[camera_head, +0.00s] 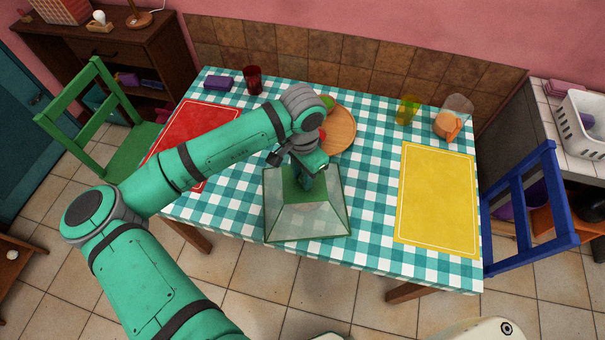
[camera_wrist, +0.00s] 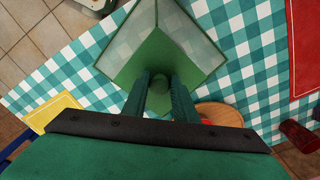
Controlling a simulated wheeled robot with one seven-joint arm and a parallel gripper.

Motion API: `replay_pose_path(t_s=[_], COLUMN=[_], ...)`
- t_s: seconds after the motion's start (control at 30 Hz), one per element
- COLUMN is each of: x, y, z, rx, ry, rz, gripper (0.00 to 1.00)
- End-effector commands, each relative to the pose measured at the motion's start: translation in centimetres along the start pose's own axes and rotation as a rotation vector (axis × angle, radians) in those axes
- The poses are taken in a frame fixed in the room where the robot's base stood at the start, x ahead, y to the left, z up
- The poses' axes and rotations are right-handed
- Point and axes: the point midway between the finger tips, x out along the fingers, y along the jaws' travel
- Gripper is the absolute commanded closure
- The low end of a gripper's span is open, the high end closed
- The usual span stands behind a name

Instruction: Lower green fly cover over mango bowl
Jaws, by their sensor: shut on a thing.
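The green fly cover (camera_head: 335,222) is a four-sided pyramid of pale mesh with a green frame, over the front middle of the table. My gripper (camera_head: 304,176) is shut on its top. In the wrist view my gripper's two fingers (camera_wrist: 159,84) close around the knob, and the cover's mesh sides (camera_wrist: 192,38) spread beyond them. A round wooden dish (camera_head: 341,132) lies behind the cover, with green and red fruit partly hidden by my arm. Its edge shows in the wrist view (camera_wrist: 213,112). I cannot tell whether this is the mango bowl, or whether the cover touches the cloth.
The checked table holds a red mat (camera_head: 200,122) at left and a yellow mat (camera_head: 437,200) at right. A red glass (camera_head: 253,80), a yellow glass (camera_head: 407,110) and a clear vessel beside an orange item (camera_head: 448,126) stand near the back. Chairs flank the table.

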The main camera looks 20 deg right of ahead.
Motion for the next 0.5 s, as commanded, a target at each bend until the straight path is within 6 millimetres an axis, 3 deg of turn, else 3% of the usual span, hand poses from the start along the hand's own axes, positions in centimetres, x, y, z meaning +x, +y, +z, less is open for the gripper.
replay_pose_path(t_s=[0.37,0.4,0.47,0.5], x=[0.14,0.14,0.14,0.13], y=[0.00,0.00,0.00,0.00], z=[0.01,0.01,0.01,0.01], rx=[0.000,0.000,0.000,0.000], ry=[0.000,0.000,0.000,0.000], rz=[0.000,0.000,0.000,0.000], gripper=[1.00,0.67,0.53,0.53])
